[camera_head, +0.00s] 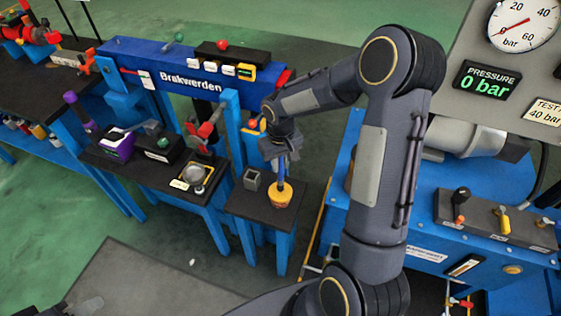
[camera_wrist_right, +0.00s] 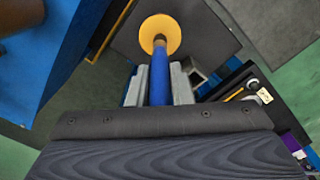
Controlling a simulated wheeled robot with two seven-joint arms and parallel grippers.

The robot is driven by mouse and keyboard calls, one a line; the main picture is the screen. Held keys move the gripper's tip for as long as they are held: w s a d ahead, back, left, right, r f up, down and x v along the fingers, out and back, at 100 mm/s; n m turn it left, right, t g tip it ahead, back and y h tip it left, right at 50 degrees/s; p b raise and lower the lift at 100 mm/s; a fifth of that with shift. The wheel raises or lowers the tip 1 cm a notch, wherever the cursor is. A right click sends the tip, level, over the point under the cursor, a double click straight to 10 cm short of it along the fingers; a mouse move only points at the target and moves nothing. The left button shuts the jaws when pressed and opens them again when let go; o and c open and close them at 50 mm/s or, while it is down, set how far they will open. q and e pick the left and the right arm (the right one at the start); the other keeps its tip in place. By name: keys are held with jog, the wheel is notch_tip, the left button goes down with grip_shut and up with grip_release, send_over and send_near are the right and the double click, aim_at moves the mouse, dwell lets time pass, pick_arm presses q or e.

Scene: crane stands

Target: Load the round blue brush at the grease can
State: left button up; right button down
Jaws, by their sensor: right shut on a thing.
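My right gripper (camera_head: 281,163) points down over the small black-topped stand and is shut on the blue brush (camera_head: 281,187). The brush hangs about upright between the fingers, its lower end at the yellow-orange grease can (camera_head: 281,199). In the right wrist view the blue handle (camera_wrist_right: 158,84) runs from between the grey fingers (camera_wrist_right: 158,88) toward the round yellow can (camera_wrist_right: 160,35). A darker brush end overlaps the can's middle; I cannot tell how deep it is.
A grey square holder (camera_head: 252,180) stands just left of the can on the stand's top (camera_head: 262,208). The blue "Brakwerden" bench (camera_head: 160,75) with a red clamp (camera_head: 207,126) lies to the left. A blue pressure unit (camera_head: 400,215) stands close on the right.

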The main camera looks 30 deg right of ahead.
jog(key=shift+s+f+b, duration=0.1)
jog(key=shift+f+b, duration=0.45)
jog(key=shift+f, duration=0.05)
dwell(1.5)
jog(key=shift+r, duration=0.15)
jog(key=shift+r+p, duration=2.55)
jog(key=shift+r, duration=0.9)
